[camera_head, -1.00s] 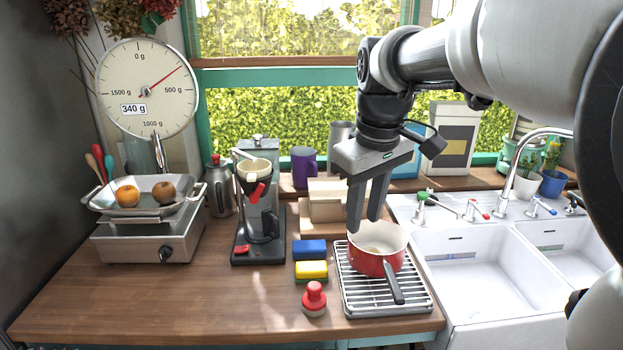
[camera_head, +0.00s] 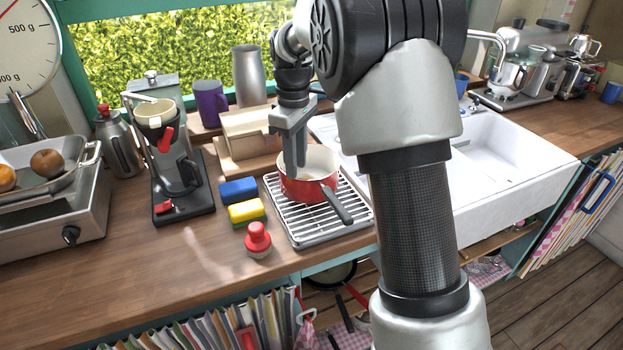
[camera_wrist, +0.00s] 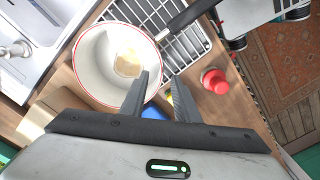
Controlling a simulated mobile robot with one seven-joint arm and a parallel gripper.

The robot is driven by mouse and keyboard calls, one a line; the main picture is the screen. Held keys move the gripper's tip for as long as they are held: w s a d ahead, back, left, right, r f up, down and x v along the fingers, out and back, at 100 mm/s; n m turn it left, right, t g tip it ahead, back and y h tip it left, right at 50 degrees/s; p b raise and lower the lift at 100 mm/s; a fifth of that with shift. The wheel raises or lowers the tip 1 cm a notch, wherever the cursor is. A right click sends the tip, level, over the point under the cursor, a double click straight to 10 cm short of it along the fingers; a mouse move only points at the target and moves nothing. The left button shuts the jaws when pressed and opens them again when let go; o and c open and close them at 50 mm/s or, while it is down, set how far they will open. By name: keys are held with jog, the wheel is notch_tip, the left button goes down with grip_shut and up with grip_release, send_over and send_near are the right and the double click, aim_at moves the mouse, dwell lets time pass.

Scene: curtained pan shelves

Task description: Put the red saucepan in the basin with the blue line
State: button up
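The red saucepan (camera_head: 305,190), cream inside with a dark handle, stands on a wire rack on the counter. It also shows in the wrist view (camera_wrist: 90,62), with a brownish patch on its bottom. My gripper (camera_head: 294,170) points down at the pan's left rim. In the wrist view my gripper (camera_wrist: 164,80) is open, one finger over the pan's rim and the other outside it; contact cannot be told. The white double sink (camera_head: 500,185) is right of the rack, partly hidden by my arm. I cannot make out a blue line on either basin now.
The wire rack (camera_head: 325,229) holds the pan. Left of it lie a blue sponge (camera_head: 238,191), a yellow sponge (camera_head: 245,210) and a red-topped stamp-like object (camera_head: 257,238). A wooden box (camera_head: 245,130) stands behind. A coffee maker (camera_head: 180,170) is farther left.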

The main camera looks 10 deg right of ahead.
aim_at(299, 201)
notch_tip(299, 201, down, 3)
jog(key=shift+f, duration=0.1)
jog(key=shift+s+d+f, duration=0.15)
jog(key=shift+f, duration=2.5)
grip_shut()
jog(key=shift+r, duration=0.1)
